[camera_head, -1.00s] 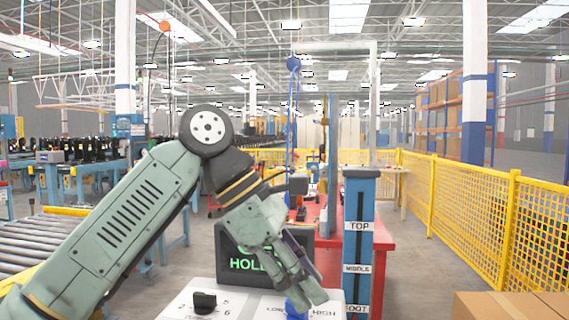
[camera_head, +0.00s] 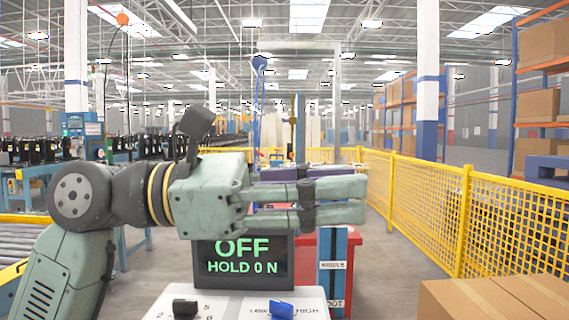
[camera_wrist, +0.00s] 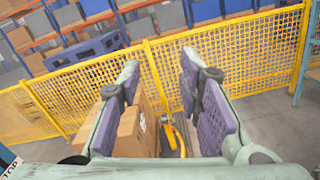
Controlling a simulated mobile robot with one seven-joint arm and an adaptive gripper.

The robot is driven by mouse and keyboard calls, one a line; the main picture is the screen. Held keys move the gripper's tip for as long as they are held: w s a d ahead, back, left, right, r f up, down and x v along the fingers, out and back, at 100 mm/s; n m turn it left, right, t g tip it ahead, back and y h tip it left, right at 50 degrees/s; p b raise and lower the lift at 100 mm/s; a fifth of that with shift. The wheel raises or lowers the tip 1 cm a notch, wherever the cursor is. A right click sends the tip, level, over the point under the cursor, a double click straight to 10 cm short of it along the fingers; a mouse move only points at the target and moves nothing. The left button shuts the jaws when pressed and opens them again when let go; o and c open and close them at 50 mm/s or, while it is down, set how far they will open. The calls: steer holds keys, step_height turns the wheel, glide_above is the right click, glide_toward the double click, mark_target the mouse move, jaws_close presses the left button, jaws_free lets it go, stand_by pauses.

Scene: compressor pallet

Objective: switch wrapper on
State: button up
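The wrapper's control display (camera_head: 243,268) reads "OFF" and "HOLD 0 N" in green; my gripper and wrist hide its upper edge. Below it is a white panel (camera_head: 235,302) with a black knob (camera_head: 185,306) at left and a blue knob (camera_head: 282,311) between LOW and HIGH labels; the frame's bottom edge cuts the panel. My gripper (camera_head: 362,200) is above and in front of the display, pointing right, clear of the panel. In the wrist view its two purple-padded fingers (camera_wrist: 158,78) stand apart with nothing between them.
Behind the display stands a blue post (camera_head: 333,268) with MIDDLE and FOOT labels by a red frame (camera_head: 303,258). A cardboard box (camera_head: 480,300) is at lower right. A yellow mesh fence (camera_head: 500,222) runs along the right. A roller conveyor (camera_head: 22,245) lies at left.

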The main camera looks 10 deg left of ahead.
steer(key=shift+g+h, duration=0.4)
steer(key=shift+h, duration=0.5)
steer(key=shift+s+a+r, duration=0.45)
steer(key=shift+s+r, duration=0.15)
steer(key=shift+s, duration=0.1)
steer(key=shift+s+a+r, duration=0.4)
steer(key=shift+s+r, duration=0.15)
steer(key=shift+s, duration=0.15)
